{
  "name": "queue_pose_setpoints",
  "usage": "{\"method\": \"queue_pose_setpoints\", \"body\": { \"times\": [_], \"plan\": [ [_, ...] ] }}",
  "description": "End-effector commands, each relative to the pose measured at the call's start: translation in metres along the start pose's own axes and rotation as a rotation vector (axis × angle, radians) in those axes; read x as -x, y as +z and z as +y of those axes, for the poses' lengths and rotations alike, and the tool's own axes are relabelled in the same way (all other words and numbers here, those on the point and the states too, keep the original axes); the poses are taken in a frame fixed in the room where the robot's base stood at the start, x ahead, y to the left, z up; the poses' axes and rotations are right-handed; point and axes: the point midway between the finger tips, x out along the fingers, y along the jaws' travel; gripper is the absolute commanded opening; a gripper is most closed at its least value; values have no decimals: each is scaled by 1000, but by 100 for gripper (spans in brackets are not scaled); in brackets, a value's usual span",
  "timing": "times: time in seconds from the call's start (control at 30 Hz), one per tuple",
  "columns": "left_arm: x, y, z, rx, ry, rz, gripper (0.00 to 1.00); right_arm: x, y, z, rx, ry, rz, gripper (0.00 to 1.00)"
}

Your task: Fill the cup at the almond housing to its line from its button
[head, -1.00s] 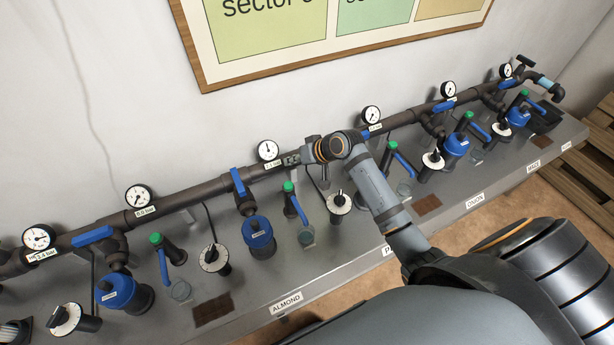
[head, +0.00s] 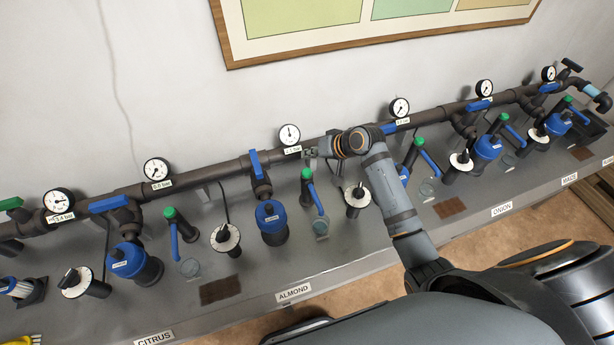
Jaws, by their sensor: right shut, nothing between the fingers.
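The almond housing (head: 271,222) is a blue filter body above the ALMOND label (head: 293,292). To its right stands a green-topped post (head: 307,174) with a blue lever (head: 316,199); the green top looks like its button. A small clear cup (head: 321,227) stands at the foot of this post. Its line and water level are too small to tell. My right gripper (head: 310,155) is shut and empty, just above the green top in the picture; I see no clear contact. My left gripper is not in view.
A dark pipe (head: 220,180) with gauges runs behind, the nearest gauge (head: 290,135) just behind my gripper. A white dial (head: 357,197) stands right of the cup. The citrus housing (head: 135,263) is at left.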

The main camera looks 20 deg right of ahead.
Motion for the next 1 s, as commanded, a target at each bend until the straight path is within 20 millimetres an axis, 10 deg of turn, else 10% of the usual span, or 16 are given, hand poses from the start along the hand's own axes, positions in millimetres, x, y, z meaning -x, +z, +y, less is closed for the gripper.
{"method": "queue_pose_setpoints", "body": {
  "times": [0.2, 1.0],
  "plan": [
    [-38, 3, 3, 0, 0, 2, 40, -25, 18, 18, 0, 1, 0, 0],
    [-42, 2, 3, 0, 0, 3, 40, -36, 26, 26, 1, -1, 1, 0]
  ]
}}
